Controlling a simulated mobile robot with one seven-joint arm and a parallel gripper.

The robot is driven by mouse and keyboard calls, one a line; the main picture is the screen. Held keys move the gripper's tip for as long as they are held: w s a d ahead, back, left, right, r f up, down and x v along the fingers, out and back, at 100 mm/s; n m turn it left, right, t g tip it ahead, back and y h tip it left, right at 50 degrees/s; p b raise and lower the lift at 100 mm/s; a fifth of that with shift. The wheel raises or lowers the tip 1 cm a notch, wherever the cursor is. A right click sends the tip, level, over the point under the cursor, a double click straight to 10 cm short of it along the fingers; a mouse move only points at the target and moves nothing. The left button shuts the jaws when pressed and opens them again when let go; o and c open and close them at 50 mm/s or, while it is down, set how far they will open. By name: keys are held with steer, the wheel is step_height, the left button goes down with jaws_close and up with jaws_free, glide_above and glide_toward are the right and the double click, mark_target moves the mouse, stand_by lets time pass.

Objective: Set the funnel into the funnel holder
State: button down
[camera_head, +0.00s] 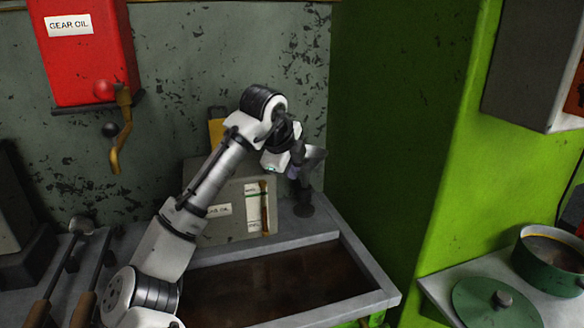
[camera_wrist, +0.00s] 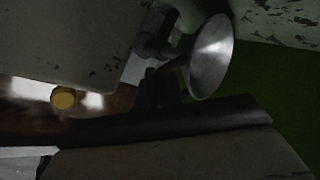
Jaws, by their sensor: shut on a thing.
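The grey metal funnel (camera_head: 314,158) is at the end of my arm, above the back right corner of the oil trough. Its wide mouth shows in the wrist view (camera_wrist: 210,57), tilted in that picture. My gripper (camera_head: 297,168) is shut on the funnel, at its left side in the head view. The funnel's lower part is largely hidden by the dark fingers. A dark stand (camera_head: 304,205), which looks like the funnel holder, is on the trough's back corner just below the funnel. I cannot tell whether funnel and holder touch.
A grey oil can (camera_head: 228,228) with labels stands behind my arm; a yellow cap (camera_wrist: 63,98) shows in the wrist view. The trough (camera_head: 368,270) holds dark liquid. A green wall (camera_head: 400,130) is close on the right. A red gear oil tank (camera_head: 85,60) hangs at left.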

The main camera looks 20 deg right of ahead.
steer(key=shift+f+b, duration=0.4)
steer(key=shift+f, duration=0.8)
steer(key=c, duration=1.5)
jaws_free()
steer(key=shift+o, duration=0.2)
steer(key=shift+r, duration=0.1)
steer(key=shift+r, duration=0.1)
steer(key=v, duration=1.3)
steer(key=shift+s+a+r+b, duration=0.15)
steer(key=shift+a+b, duration=0.1)
steer(key=shift+b, duration=0.1)
